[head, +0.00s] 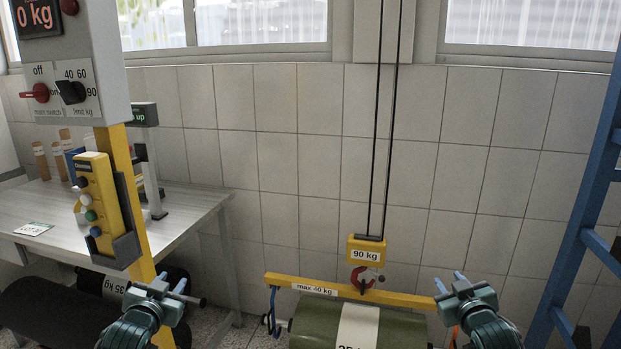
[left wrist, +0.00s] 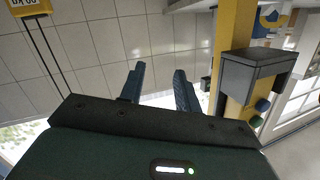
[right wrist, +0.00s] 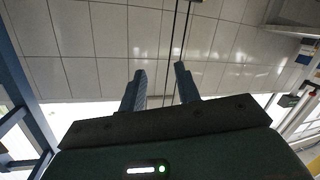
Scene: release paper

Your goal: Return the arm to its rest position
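My left gripper (head: 169,283) is at the lower left of the head view, in front of the yellow post. Its two fingers stand apart with nothing between them in the left wrist view (left wrist: 160,85). My right gripper (head: 450,283) is at the lower right of the head view, near the right end of the yellow lifting beam (head: 340,288). Its fingers are also apart and empty in the right wrist view (right wrist: 161,85). A dark green roll (head: 395,328) with a white band hangs or rests under the beam; its lower part is cut off.
A yellow pendant control (head: 99,205) sits in a grey holder on the yellow post (head: 120,165). A hoist block (head: 366,250) marked 90 kg hangs above the beam. A table (head: 180,205) stands at left, with dark rolls below. A blue rack (head: 580,220) stands at right.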

